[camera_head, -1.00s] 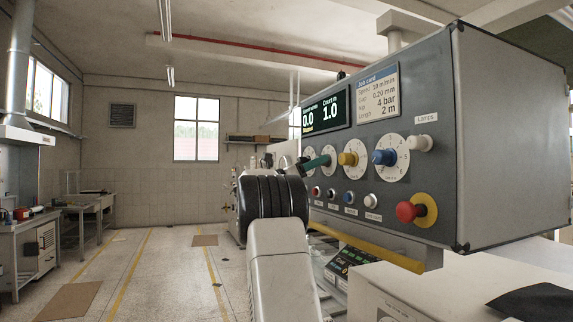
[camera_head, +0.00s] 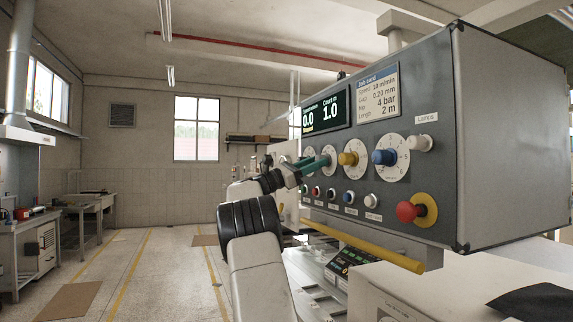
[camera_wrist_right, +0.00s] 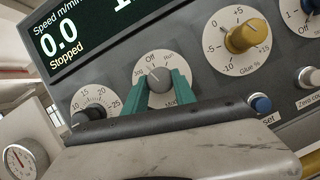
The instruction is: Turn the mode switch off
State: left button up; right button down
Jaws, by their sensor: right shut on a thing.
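The mode switch is a small grey knob (camera_wrist_right: 159,79) on a white round dial marked Off and Jog, with more lettering partly hidden below. My right gripper (camera_wrist_right: 160,86) has its green fingers on either side of this knob, shut on it. Which mark the knob points to is hard to tell; it seems near the upper left. In the head view my right gripper (camera_head: 322,162) reaches the panel from the left and covers much of the dial. The screen (camera_wrist_right: 75,38) reads 0.0 and Stopped. My left gripper is not in view.
A dark-knobbed dial (camera_wrist_right: 90,113) sits left of the switch and a yellow glue knob (camera_head: 348,159) right of it. A blue knob (camera_head: 384,157), small push buttons and a red mushroom button (camera_head: 408,211) share the panel. A yellow bar (camera_head: 365,246) runs below.

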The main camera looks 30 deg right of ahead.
jog(key=shift+w+m+g+y, duration=0.1)
jog(key=shift+m+g+y, duration=0.3)
jog(key=shift+m, duration=0.8)
jog(key=shift+w+m+g+y, duration=0.15)
jog(key=shift+m+g, duration=0.45)
jog(key=shift+m, duration=0.6)
jog(key=shift+s, duration=0.1)
jog(key=c, duration=1)
grip_release()
jog(key=v, duration=0.7)
jog(key=shift+a+f, duration=0.1)
jog(key=shift+a, duration=0.25)
